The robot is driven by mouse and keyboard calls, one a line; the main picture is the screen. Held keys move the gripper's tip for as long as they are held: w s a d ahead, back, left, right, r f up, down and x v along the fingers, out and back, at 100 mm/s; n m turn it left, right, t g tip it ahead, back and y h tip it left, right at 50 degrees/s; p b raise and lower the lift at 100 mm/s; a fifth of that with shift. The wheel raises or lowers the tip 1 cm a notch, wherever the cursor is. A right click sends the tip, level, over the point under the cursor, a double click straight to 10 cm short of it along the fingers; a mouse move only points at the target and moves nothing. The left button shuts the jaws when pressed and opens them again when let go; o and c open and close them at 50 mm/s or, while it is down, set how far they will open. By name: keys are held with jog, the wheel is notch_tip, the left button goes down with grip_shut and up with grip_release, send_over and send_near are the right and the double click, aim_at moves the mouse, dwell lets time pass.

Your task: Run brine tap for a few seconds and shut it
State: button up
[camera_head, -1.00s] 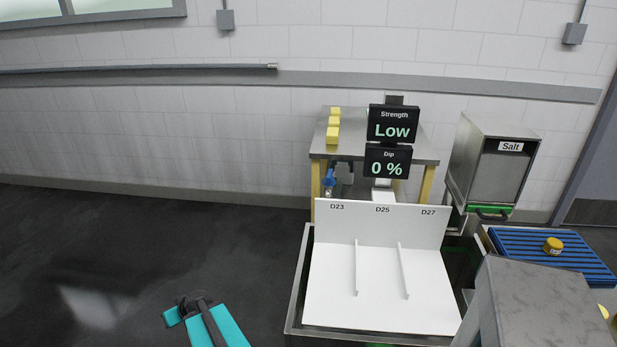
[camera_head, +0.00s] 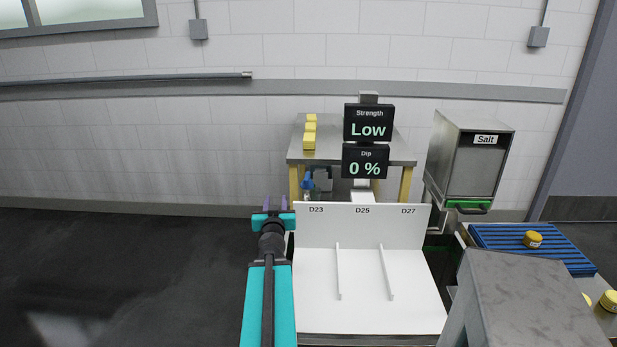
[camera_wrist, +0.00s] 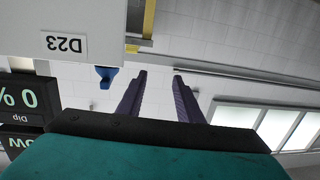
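The brine tap's blue handle (camera_head: 307,181) shows at the left front of the steel table, behind the white panel marked D23, D25 and D27. It also shows in the wrist view (camera_wrist: 106,75), just outside my fingers beside the white panel's edge. My gripper (camera_head: 275,204) is left of the panel, near its D23 end, and in front of the tap. In the wrist view my gripper (camera_wrist: 158,78) has its two fingers apart with nothing between them. The displays (camera_head: 367,122) read Strength Low and Dip 0 %. The tap's outlet is mostly hidden.
The white divided tray (camera_head: 362,310) stands right of my arm. A salt hopper (camera_head: 470,160) stands right of the displays. Yellow blocks (camera_head: 309,141) lie on the steel table (camera_head: 340,150). A blue slatted rack (camera_head: 500,237) is at the right. The floor at left is clear.

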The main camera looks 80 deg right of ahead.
aim_at(307, 182)
jog(key=s+d+r+m+g+h, duration=0.1)
jog(key=s+r, duration=0.3)
jog(key=s, duration=0.5)
jog(key=shift+d+m+g+h, duration=0.3)
jog(key=shift+d+m+g, duration=0.3)
jog(key=shift+d+g, duration=0.25)
jog(key=shift+w, duration=0.2)
